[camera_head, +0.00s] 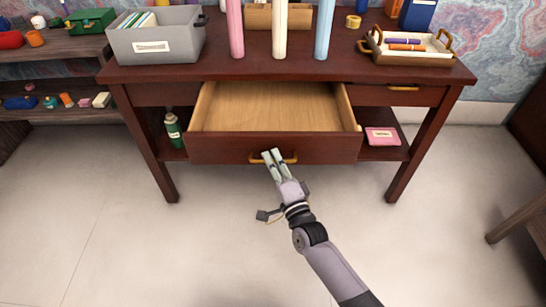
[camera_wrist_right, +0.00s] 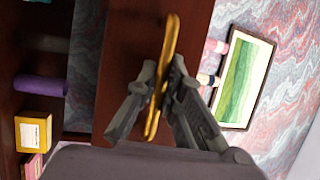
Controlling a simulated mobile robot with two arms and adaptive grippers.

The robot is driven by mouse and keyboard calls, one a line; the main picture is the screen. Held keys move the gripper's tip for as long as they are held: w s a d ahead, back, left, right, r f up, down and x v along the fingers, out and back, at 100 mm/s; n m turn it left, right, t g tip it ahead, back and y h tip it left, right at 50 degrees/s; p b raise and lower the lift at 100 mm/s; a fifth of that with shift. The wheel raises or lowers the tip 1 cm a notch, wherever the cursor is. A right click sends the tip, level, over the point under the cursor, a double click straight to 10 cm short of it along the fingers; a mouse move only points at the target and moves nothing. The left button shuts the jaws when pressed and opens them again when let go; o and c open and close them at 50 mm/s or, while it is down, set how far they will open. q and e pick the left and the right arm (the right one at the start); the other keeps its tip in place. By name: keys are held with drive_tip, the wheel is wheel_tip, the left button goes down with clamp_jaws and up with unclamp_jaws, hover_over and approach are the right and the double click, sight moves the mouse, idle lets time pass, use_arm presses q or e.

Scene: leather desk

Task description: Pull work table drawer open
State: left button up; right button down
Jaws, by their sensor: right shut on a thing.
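The dark wood work table (camera_head: 430,72) stands against the wall. Its middle drawer (camera_head: 225,150) is pulled well out, and its pale wood inside looks empty. A brass handle (camera_head: 290,160) is on the drawer front. My right gripper (camera_head: 271,156) is shut on this handle. In the right wrist view the handle (camera_wrist_right: 167,60) runs between the fingers of the right gripper (camera_wrist_right: 165,95). My left gripper is not in view.
On the table stand a grey bin (camera_head: 155,45), a tray with markers (camera_head: 400,57) and tall pink, cream and blue cylinders. A green bottle (camera_head: 173,130) and a pink box (camera_head: 382,137) sit on the lower shelf. The floor in front is clear.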

drive_tip(key=shift+s, duration=0.15)
drive_tip(key=c, duration=2)
unclamp_jaws()
drive_tip(key=shift+o, duration=0.2)
drive_tip(key=v, duration=1.2)
